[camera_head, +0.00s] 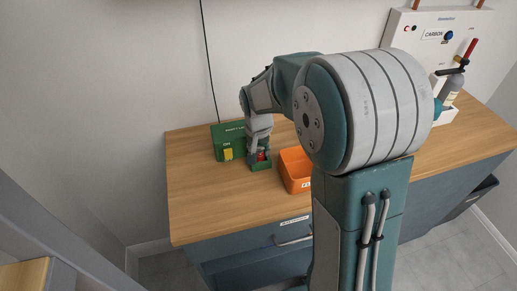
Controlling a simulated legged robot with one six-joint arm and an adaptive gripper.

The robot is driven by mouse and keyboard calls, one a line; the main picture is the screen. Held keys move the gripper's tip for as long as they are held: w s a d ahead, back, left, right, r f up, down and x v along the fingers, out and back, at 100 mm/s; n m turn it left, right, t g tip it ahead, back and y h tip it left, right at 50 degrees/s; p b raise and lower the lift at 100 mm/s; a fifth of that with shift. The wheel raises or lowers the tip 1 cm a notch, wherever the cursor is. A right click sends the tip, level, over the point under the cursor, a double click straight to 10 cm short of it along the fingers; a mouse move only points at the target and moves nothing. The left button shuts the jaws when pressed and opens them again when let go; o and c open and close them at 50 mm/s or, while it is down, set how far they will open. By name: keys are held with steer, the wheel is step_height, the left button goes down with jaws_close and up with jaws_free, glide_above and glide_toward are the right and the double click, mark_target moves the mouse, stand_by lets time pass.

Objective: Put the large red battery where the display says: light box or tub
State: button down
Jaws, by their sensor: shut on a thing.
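The red battery shows as a small red patch (261,156) between the fingers of my gripper (259,151), which is shut on it and points down. Most of the battery is hidden by the fingers. It is at the opening of a small dark green holder (261,166) on the wooden counter; I cannot tell whether it rests inside. An orange tub (289,171) stands just right of it, partly hidden by my arm. A green box (228,139) with a yellow piece (228,154) and the word "ON" stands to the left. I cannot make out a display naming a destination.
The wooden counter (195,195) is clear at the left and front. A dark cable (207,60) hangs down the wall. Blue-grey drawers (250,250) are below.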

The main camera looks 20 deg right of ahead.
steer(key=shift+c, duration=1)
jaws_free()
steer(key=r, duration=0.7)
steer(key=s+r, duration=0.1)
steer(key=r, duration=0.2)
steer(key=shift+a+r, duration=0.35)
steer(key=shift+s+r, duration=0.15)
steer(key=shift+r, duration=0.35)
